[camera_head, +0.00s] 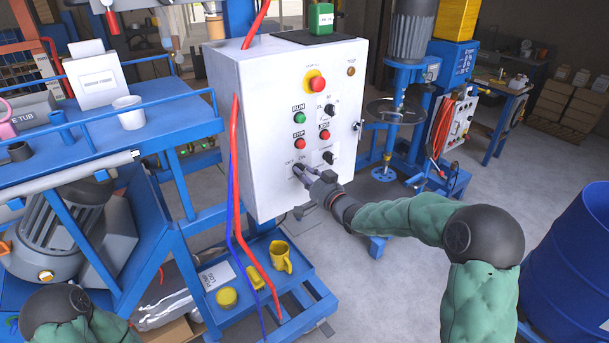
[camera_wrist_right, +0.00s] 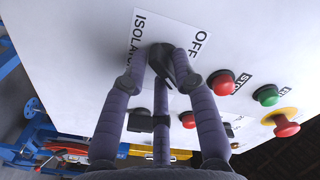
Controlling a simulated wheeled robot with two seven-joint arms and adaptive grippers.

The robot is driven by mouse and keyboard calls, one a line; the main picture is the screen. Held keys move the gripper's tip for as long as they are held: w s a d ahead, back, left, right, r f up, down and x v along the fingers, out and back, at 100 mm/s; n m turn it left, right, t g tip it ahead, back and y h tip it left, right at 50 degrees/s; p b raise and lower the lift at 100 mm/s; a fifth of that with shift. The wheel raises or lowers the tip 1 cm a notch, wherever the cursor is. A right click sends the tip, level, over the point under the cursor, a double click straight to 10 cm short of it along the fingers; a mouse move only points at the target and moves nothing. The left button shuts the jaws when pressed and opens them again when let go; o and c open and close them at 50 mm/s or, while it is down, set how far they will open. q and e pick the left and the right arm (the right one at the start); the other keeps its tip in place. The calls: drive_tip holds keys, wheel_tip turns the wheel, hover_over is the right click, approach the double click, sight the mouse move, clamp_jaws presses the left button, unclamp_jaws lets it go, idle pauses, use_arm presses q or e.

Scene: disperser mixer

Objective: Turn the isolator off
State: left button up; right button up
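The isolator is a dark rotary knob (camera_wrist_right: 163,60) low on the front of the white control box (camera_head: 268,130). In the right wrist view a white label reading ISOLATOR and OFF lies around it. My right gripper (camera_head: 305,174) is at the knob, low on the box front. In the right wrist view its fingers (camera_wrist_right: 162,65) close in from both sides of the knob and appear to touch it. The fingers partly hide the knob, so its exact setting is hard to read. My left gripper is out of view.
Above the isolator sit a red emergency stop (camera_head: 316,84), a green button (camera_head: 299,118), red buttons and black selector knobs. Red and blue hoses (camera_head: 235,190) hang down the box's left side.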

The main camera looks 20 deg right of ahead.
clamp_jaws()
drive_tip(key=shift+d+r+n+b, duration=0.1)
drive_tip(key=shift+n+b, duration=3.1)
drive_tip(key=shift+n, duration=0.75)
drive_tip(key=shift+r+n+b, duration=0.1)
drive_tip(key=shift+n+b, duration=3.05)
drive_tip(key=shift+n, duration=0.8)
